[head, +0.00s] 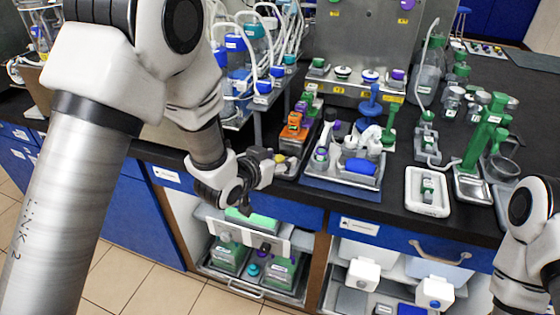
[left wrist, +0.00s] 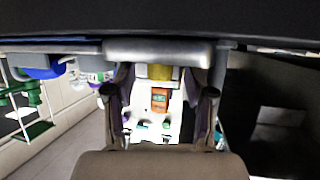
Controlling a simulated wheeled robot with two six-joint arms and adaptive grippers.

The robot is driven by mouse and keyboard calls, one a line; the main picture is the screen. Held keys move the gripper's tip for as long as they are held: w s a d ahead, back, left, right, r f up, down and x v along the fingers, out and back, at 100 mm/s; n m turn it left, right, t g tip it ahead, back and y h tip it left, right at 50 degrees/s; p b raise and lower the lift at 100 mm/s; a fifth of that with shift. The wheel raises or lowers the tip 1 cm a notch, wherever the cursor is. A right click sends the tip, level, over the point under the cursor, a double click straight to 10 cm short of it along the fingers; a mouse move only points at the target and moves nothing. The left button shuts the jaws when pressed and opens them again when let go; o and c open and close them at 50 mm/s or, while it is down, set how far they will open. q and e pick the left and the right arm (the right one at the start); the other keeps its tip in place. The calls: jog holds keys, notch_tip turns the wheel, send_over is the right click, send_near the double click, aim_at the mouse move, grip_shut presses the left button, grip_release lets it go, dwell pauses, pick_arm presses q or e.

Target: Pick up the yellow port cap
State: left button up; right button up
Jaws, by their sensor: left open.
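My left gripper (head: 268,168) is open at the front edge of the black bench, just left of a small tray. A small yellowish piece (head: 281,158) shows right at its fingertips; I cannot tell for sure that it is the yellow port cap. In the left wrist view the two dark fingers of the left gripper (left wrist: 161,97) stand apart. A yellow patch (left wrist: 159,72) shows between them, above an orange block (left wrist: 159,98). Nothing is visibly held. Of my right arm only links show at the right edge; its gripper is out of view.
A dark rack with orange blocks (head: 294,128) and green pieces stands beyond the gripper. A blue tray (head: 340,188) with white and blue parts lies to its right. Blue-capped bottles (head: 238,60) and tubing stand behind. Open shelves with green-lidded boxes (head: 229,255) are below the bench.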

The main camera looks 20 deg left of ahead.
pick_arm(q)
jog(key=shift+s, duration=0.1)
jog(key=c, duration=0.9)
jog(key=shift+c, duration=0.3)
jog(key=shift+r, duration=0.15)
